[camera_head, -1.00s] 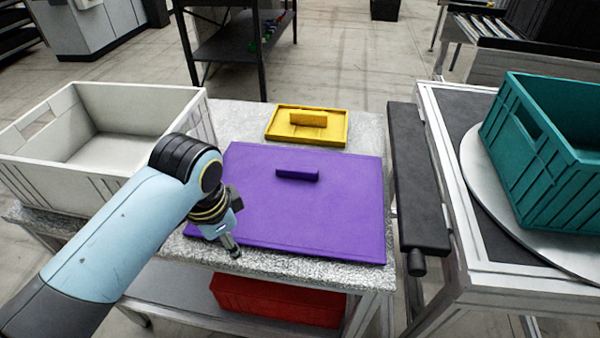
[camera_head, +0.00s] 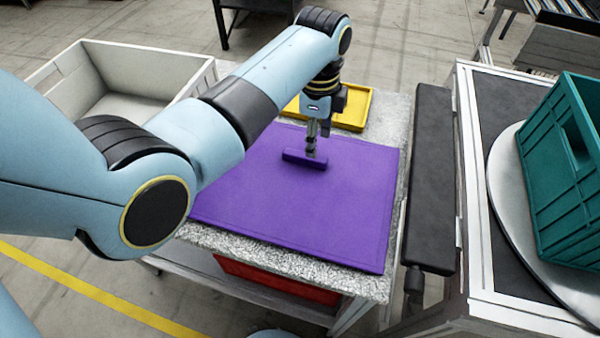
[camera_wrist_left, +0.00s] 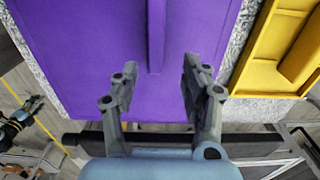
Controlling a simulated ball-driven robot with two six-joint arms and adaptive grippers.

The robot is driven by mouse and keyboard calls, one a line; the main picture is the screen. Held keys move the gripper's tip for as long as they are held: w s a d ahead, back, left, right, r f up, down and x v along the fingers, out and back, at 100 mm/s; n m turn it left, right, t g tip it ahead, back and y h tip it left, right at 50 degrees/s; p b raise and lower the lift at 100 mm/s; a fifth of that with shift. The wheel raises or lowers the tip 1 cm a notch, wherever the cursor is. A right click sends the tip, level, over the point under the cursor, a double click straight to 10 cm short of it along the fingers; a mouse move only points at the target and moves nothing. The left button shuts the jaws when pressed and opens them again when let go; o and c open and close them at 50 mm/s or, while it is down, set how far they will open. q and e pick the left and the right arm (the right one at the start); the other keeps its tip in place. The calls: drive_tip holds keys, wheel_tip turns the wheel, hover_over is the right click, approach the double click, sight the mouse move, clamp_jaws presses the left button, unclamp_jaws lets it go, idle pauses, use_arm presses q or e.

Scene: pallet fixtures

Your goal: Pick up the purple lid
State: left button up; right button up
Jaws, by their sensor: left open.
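The purple lid (camera_head: 340,215) lies flat on the grey speckled table top, with a raised bar handle (camera_head: 296,158) in its middle. My left gripper (camera_head: 314,150) points down at the handle from above, its fingertips close to the handle's right part. In the left wrist view the gripper (camera_wrist_left: 157,68) is open, with the lid's handle (camera_wrist_left: 156,35) lined up between the two fingers. I cannot tell whether the fingers touch the handle or lid. The gripper and arm hide part of the handle and the lid's far left area. My right gripper is not in view.
A white crate (camera_head: 190,68) stands at the left. A red crate (camera_head: 275,281) sits under the table top (camera_head: 250,249). A teal crate (camera_head: 570,190) stands on a round plate at the right.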

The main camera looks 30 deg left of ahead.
sight(299, 177)
use_arm(q)
drive_tip(key=f, duration=0.4)
drive_tip(key=shift+s+f, duration=0.35)
drive_tip(key=shift+f, duration=0.35)
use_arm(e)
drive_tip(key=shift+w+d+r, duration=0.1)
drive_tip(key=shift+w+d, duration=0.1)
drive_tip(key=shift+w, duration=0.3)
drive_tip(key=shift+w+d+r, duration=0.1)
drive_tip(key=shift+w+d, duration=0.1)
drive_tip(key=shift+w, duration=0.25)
use_arm(q)
drive_tip(key=shift+c, duration=0.2)
clamp_jaws()
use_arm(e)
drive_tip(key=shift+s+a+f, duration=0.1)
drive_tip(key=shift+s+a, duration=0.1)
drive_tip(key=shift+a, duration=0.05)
use_arm(q)
drive_tip(key=shift+r, duration=0.1)
